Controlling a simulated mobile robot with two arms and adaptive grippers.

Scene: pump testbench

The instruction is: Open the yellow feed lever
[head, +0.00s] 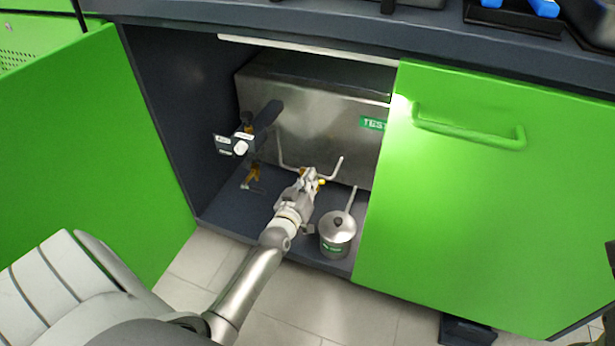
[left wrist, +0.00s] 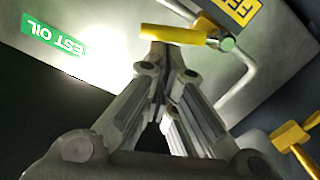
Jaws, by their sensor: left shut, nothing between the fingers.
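The yellow feed lever (left wrist: 172,34) shows in the left wrist view as a yellow bar at the tip of my left gripper (left wrist: 165,58). It joins a pale pipe at a round fitting, below a yellow label (left wrist: 238,12) that is partly cut off. In the head view my left gripper (head: 308,178) reaches into the open cabinet and hides most of the lever. Its fingers are shut with nothing between them. The fingertips are at or close to the lever; I cannot tell if they touch. My right gripper is not in view.
A metal tank (head: 310,100) with a green label fills the cabinet. A second yellow valve handle (head: 255,175) is to the left, below a small device (head: 236,144). A lidded metal pot (head: 338,235) stands right of my arm. Green doors (head: 460,200) flank the opening.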

